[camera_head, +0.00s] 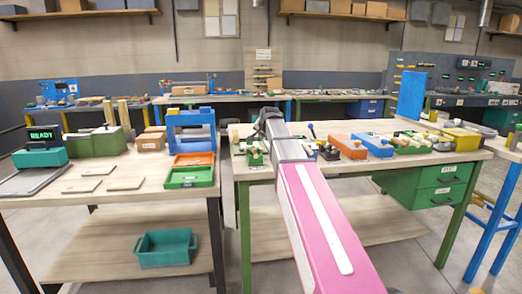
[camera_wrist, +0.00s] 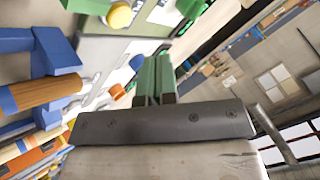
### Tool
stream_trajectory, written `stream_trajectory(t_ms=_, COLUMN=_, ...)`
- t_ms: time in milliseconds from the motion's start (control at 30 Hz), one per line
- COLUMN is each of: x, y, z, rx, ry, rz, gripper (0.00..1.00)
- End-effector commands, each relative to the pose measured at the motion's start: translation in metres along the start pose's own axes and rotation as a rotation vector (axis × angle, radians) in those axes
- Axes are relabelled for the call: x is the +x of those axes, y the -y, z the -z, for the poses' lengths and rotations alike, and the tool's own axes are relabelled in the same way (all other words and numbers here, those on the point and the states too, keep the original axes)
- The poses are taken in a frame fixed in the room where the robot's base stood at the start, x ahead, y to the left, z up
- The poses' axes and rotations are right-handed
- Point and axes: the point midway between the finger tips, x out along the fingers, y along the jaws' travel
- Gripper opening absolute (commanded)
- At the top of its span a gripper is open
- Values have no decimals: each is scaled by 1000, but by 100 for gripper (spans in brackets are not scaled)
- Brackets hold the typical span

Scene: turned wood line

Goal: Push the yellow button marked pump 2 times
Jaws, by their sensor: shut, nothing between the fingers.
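My gripper (camera_wrist: 155,62) shows in the wrist view as two green fingers close together, shut and empty. A large round yellow button (camera_wrist: 120,16) is at the top of that view, on a green and grey housing, up and to the left of my fingertips and apart from them. No pump marking is readable, so I cannot tell which is the pump button. In the head view my arm reaches over the middle bench, and neither my fingertips nor a yellow button can be made out there.
The middle bench (camera_head: 345,170) carries an orange block (camera_head: 350,146) and several tools to the right of my arm.

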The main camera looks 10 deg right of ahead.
Motion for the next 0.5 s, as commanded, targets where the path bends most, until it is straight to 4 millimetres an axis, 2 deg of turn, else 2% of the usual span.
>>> stream_trajectory(t_ms=233, x=-14, y=11, z=11, rx=0, ry=-1, rz=0, gripper=0)
stream_trajectory(t_ms=500, x=-16, y=12, z=12, rx=0, ry=0, rz=0, gripper=0)
